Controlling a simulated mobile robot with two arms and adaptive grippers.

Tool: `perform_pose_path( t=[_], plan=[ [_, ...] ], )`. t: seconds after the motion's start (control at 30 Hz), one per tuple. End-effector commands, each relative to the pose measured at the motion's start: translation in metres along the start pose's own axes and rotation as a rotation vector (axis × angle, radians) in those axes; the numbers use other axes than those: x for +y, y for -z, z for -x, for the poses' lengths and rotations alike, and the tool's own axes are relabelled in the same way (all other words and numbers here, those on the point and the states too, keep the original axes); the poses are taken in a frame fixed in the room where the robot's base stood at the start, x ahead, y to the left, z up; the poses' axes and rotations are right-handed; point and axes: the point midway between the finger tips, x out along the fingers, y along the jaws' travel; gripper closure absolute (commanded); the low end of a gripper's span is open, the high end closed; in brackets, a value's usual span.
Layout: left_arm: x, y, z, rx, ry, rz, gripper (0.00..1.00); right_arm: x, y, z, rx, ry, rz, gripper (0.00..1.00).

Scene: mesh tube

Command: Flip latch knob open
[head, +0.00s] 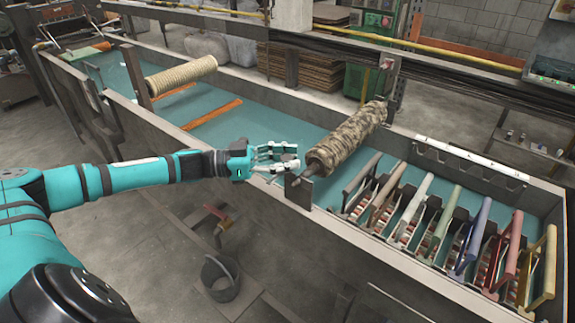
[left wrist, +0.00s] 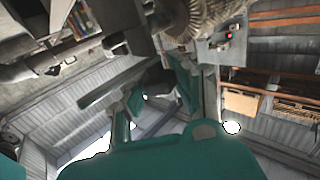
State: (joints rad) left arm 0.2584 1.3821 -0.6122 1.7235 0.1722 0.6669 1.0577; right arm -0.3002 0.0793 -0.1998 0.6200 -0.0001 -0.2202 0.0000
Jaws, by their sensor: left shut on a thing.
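The mesh tube (head: 347,137), a mottled grey-brown roll, lies across the teal-lined trough, its near end at a grey bracket (head: 300,188) on the front wall. My left gripper (head: 287,161) is at this near end, just left of the tube and above the bracket. Its fingers are shut on the latch knob, which they mostly hide; the latch's position cannot be told. In the left wrist view, the roll's ribbed end (left wrist: 182,18) is at the top, and my teal hand fills the bottom. My right gripper is not in view.
A cream roll (head: 180,75) lies further left across the trough (head: 245,115). Several coloured handled frames (head: 440,215) stand in a row to the right. A dark bucket (head: 220,278) stands on the floor in front. A dark rail (head: 430,65) runs behind.

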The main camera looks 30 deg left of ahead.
Motion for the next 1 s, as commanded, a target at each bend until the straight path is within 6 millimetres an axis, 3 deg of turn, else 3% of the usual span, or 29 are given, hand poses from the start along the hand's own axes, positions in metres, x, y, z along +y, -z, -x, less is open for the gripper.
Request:
perform_pose_path(
  t=[0.4,0.43,0.6,1.0],
  plan=[
    [0.0003,-0.0002,0.0,0.0,-0.006,0.0,1.0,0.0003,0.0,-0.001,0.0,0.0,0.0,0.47],
    [0.0002,-0.0001,0.0,0.0,-0.006,0.0,0.71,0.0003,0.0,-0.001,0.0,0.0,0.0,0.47],
    [0.0002,0.0002,-0.0002,0.001,-0.006,0.0,0.49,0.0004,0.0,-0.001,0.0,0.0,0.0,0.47],
    [-0.0002,-0.001,0.0072,-0.003,-0.004,0.002,0.47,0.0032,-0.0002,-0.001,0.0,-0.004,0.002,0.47]
  ],
)
